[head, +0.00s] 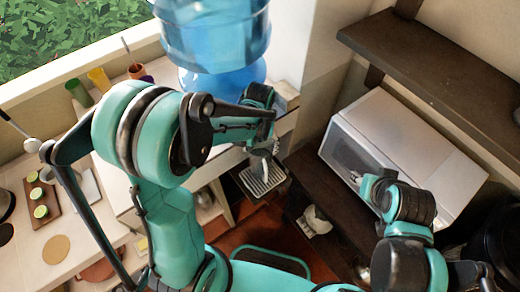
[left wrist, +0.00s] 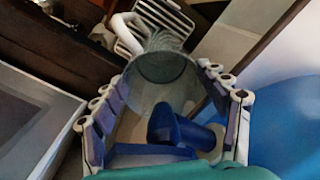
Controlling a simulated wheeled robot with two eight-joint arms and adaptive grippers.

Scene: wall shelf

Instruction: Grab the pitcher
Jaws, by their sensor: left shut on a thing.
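In the left wrist view a grey, see-through pitcher (left wrist: 164,88) stands between my left fingers, its round rim towards the top of the picture. My left gripper (left wrist: 165,105) is shut on it, with one finger along each side. A dark blue piece shows in front of its lower part. In the head view my left gripper (head: 262,125) is beside the blue water bottle, above a slatted tray. Most of the pitcher is hidden there by my arm. My right arm shows at the right, but I cannot make out its gripper fingers.
The big blue water bottle (head: 215,40) stands close to my left arm. The slatted tray (head: 263,178) is below my left gripper. A white microwave (head: 405,150) stands at the right under a dark wall shelf (head: 440,65). A counter with cups and a cutting board (head: 42,200) is at the left.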

